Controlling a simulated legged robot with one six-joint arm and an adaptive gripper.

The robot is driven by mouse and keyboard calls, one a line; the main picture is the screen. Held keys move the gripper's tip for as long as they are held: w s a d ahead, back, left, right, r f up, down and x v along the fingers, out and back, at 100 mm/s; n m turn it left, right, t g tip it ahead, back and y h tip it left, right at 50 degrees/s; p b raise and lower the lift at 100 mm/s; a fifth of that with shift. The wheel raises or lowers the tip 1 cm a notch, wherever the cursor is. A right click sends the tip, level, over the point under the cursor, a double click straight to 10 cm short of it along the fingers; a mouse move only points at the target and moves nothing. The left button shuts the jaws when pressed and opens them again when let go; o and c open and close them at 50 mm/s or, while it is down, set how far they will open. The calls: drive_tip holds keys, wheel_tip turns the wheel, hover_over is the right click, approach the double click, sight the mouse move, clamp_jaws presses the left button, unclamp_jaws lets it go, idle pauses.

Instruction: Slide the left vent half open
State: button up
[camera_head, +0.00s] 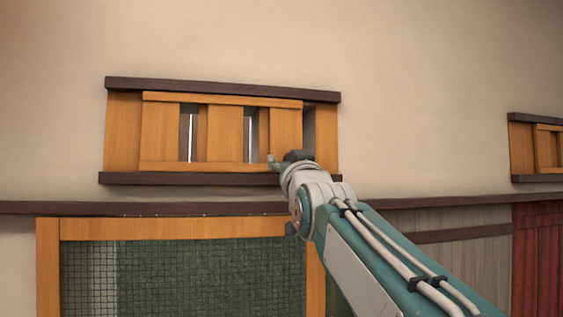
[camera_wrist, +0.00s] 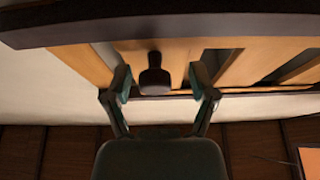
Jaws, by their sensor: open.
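The left vent (camera_head: 123,135) is an orange wooden frame between dark rails, high on the wall. Its slatted sliding panel (camera_head: 222,120) shows narrow light slits, with a shadowed gap at its right end. My gripper (camera_head: 286,159) is at the panel's lower right. In the wrist view my gripper (camera_wrist: 160,86) is open, with one finger on each side of a dark knob (camera_wrist: 154,80). Gaps show between both fingers and the knob. The knob is hidden in the head view.
A second vent (camera_head: 520,148) is at the far right. Below the left vent, a dark rail (camera_head: 150,208) runs along the wall above an orange-framed green mesh panel (camera_head: 200,275). The wall around the vent is bare.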

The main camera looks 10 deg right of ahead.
drive_tip(key=shift+d, duration=0.2)
drive_tip(key=shift+d, duration=0.1)
drive_tip(key=shift+c, duration=0.5)
drive_tip(key=c, duration=0.5)
clamp_jaws()
